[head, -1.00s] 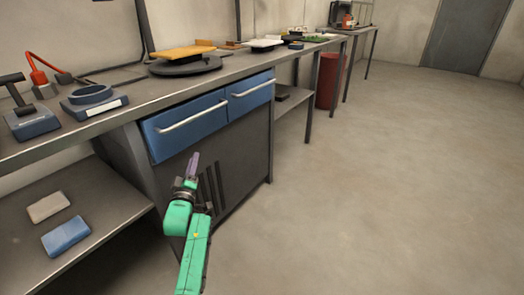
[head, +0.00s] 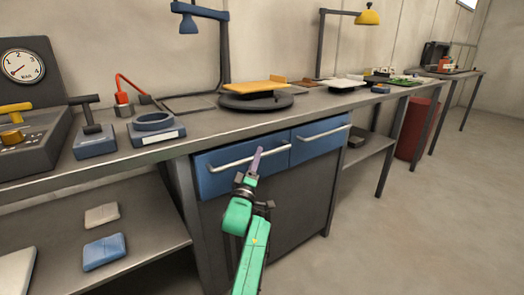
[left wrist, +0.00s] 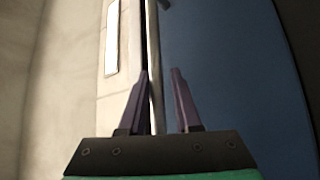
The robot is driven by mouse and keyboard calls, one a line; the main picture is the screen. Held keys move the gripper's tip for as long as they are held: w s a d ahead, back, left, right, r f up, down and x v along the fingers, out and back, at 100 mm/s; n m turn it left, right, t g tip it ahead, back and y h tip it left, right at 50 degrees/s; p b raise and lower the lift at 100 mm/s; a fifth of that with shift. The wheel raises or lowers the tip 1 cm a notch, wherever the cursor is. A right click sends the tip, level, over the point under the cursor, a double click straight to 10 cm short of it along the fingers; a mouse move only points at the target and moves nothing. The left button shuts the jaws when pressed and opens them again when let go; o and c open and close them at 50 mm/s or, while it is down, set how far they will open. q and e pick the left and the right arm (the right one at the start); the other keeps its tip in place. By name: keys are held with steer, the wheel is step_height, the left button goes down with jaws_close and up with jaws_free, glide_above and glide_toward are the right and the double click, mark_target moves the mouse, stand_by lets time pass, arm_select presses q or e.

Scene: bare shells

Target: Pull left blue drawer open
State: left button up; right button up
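The left blue drawer (head: 218,182) is shut under the worktop, with a pale bar handle (head: 225,165) across its front. My left gripper (head: 256,157) is in front of its right part, fingertips near the handle's right end. In the left wrist view the purple fingers of my left gripper (left wrist: 160,75) are apart. The handle bar (left wrist: 155,50) runs between them, closer to the left finger, and the blue drawer front (left wrist: 225,60) fills the right side. I cannot tell whether a finger touches the bar. My right gripper is not in view.
The right blue drawer (head: 320,139) is shut beside it. The worktop (head: 215,127) above holds a ring-shaped blue device (head: 155,123) and a dark turntable (head: 256,101). An open shelf (head: 145,215) lies to the left. The floor to the right is clear.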

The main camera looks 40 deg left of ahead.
arm_select(q)
steer(key=shift+s+r, duration=0.15)
jaws_close()
stand_by(1.3)
